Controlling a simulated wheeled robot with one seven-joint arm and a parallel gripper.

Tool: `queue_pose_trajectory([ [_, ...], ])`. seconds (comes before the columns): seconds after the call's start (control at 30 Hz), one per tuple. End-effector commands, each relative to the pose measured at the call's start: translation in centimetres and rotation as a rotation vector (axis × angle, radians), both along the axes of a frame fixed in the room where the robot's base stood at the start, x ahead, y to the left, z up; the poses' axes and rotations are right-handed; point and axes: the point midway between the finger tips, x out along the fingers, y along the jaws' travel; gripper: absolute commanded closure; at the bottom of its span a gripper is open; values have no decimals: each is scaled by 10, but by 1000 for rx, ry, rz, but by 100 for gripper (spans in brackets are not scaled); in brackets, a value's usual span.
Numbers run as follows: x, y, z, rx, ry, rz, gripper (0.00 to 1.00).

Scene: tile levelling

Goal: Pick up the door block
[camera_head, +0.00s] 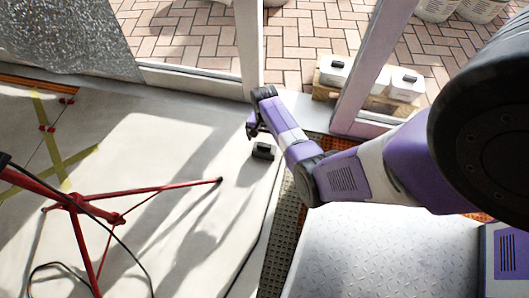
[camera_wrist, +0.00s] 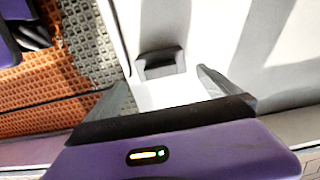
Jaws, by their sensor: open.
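The door block (camera_head: 263,151) is a small dark block lying on the pale floor near the door frame. In the wrist view the door block (camera_wrist: 160,63) lies ahead of my gripper, between the lines of its two fingers. My gripper (camera_head: 253,130) is just above and to the left of the block in the head view. The wrist view shows my gripper (camera_wrist: 160,88) with its fingers spread wide and nothing between them. The block looks apart from both fingers.
A red tripod stand (camera_head: 120,217) with dark cables stands on the floor at left. A white door post (camera_head: 250,50) rises behind my gripper. A brown perforated mat (camera_wrist: 50,80) borders the pale floor. White containers on a pallet (camera_head: 325,90) stand outside.

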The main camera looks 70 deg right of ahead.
Motion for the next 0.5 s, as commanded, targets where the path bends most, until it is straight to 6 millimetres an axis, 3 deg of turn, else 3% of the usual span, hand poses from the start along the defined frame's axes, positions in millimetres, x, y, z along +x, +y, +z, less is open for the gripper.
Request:
queue_pose_trajectory([
  [0.5, 2, -1, -52, -3, -1, 3, 0],
])
